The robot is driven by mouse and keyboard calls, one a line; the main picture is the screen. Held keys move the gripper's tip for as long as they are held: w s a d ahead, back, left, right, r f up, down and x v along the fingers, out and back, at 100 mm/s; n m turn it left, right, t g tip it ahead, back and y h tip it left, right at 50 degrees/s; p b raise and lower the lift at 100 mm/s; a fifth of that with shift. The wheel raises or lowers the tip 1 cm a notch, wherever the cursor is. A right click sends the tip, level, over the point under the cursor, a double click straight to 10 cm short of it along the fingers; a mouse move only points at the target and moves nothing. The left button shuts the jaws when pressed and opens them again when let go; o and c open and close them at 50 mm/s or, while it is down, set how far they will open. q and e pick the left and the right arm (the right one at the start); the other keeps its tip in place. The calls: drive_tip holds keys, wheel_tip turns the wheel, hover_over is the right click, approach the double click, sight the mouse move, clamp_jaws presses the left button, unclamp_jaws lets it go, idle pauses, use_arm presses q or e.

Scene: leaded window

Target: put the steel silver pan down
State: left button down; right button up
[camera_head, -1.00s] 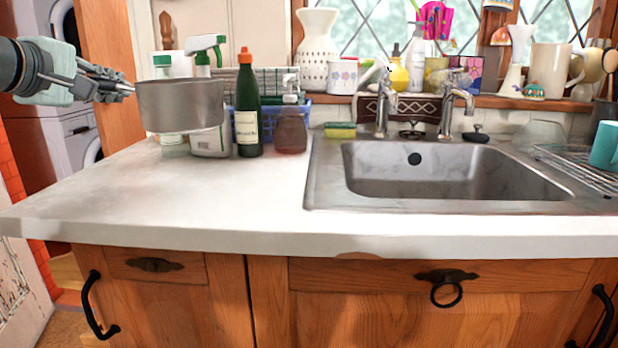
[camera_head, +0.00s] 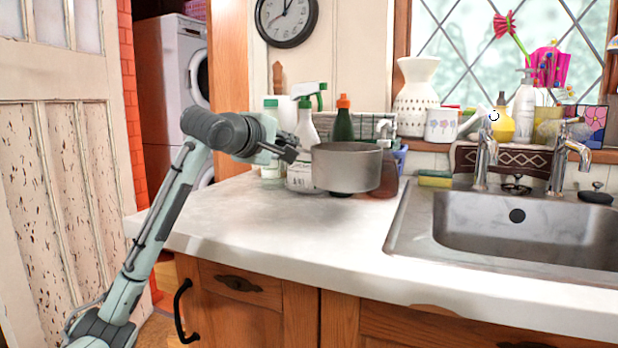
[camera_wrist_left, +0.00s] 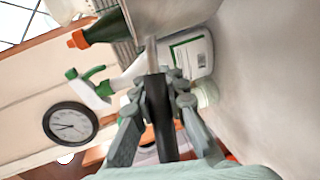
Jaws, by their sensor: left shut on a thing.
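The steel silver pan (camera_head: 347,168) is upright in front of the bottles, over the left part of the white countertop (camera_head: 270,222). My left gripper (camera_head: 296,154) is at the pan's left side and shut on its handle. In the left wrist view the dark handle (camera_wrist_left: 158,110) runs between the fingers of the left gripper (camera_wrist_left: 165,90), and part of the pan (camera_wrist_left: 175,12) shows at the top. The pan's base appears above the counter, but I cannot tell the exact gap. My right gripper is out of view.
Spray bottle (camera_head: 303,150), green bottle (camera_head: 343,120) and soap bottle (camera_head: 386,175) stand close behind the pan. The sink (camera_head: 420,225) is to the right, with a sponge (camera_head: 434,179) at its back-left corner. The counter in front of the pan is clear.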

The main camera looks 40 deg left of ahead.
use_arm(q)
drive_tip(key=f, duration=0.1)
drive_tip(key=w+d+f, duration=0.1)
drive_tip(key=f, duration=0.1)
drive_tip(key=w+f, duration=0.1)
drive_tip(key=f, duration=0.1)
drive_tip(key=shift+d+b, duration=0.4)
drive_tip(key=shift+f, duration=0.2)
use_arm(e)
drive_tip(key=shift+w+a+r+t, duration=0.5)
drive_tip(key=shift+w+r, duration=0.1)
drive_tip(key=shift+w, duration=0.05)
use_arm(q)
drive_tip(key=shift+f, duration=0.15)
drive_tip(key=c, duration=1.5)
unclamp_jaws()
drive_tip(key=shift+c, duration=0.2)
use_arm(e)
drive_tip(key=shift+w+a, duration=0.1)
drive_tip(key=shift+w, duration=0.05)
